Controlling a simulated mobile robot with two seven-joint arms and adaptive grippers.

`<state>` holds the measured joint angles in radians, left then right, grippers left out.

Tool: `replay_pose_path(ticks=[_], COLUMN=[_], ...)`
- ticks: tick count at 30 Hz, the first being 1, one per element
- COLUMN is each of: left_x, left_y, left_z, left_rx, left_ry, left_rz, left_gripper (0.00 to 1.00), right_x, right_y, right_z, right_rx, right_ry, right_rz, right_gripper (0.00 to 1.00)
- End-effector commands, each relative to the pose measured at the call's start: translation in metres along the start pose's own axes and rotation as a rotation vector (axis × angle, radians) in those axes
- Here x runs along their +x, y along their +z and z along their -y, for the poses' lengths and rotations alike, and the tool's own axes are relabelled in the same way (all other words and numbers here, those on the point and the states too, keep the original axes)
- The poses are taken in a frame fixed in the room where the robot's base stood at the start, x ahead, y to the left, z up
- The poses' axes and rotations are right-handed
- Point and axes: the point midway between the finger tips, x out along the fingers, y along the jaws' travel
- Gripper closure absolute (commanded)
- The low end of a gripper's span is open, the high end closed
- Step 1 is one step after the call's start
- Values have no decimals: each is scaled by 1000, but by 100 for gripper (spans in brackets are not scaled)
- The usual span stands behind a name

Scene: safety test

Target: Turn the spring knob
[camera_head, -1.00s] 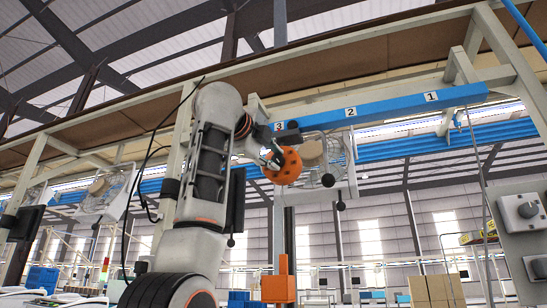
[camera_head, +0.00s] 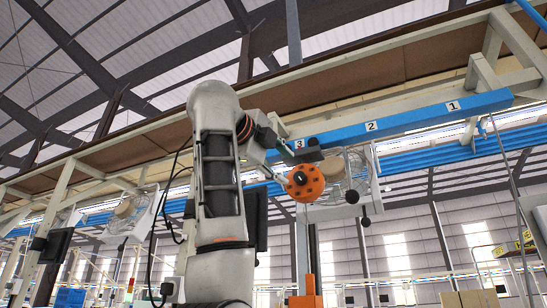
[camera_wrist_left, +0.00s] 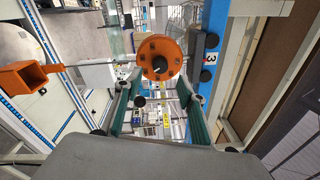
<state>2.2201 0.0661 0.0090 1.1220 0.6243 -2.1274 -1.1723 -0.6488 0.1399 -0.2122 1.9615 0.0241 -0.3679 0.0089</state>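A round orange knob (camera_head: 305,183) with dark spots around its face and a black centre hangs below the blue numbered rail, near the number 3. The orange knob also shows in the left wrist view (camera_wrist_left: 161,58), beyond my fingers. My left gripper (camera_head: 290,166) is beside the knob at its upper left in the head view. In the left wrist view my left gripper (camera_wrist_left: 160,96) has its two teal-sided fingers spread apart with nothing between them. I cannot tell whether a fingertip touches the knob. My right gripper is not in view.
The blue rail (camera_head: 410,116) runs above the knob under a pale frame (camera_head: 400,93). Black balls (camera_head: 352,197) hang at the knob's right. An orange block (camera_head: 305,298) stands below; an orange box-shaped part (camera_wrist_left: 24,78) shows in the wrist view. Open space lies below the rail.

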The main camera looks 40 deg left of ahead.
Motion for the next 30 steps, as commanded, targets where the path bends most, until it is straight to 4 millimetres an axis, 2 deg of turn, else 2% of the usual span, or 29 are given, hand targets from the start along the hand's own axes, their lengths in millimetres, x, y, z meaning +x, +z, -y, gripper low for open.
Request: replay_pose_path(ticks=[3, 9, 30], left_x=[-22, -42, -46], left_y=[-1, 0, 0], left_z=[1, 1, 0], left_rx=[0, 0, 0], left_ry=[-3, -1, 1], left_rz=[-1, -1, 0], left_gripper=[60, 60, 60], right_x=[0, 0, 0], right_y=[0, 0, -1], right_z=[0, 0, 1], right_rx=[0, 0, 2], right_ry=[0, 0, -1], right_rz=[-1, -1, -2], right_gripper=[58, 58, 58])
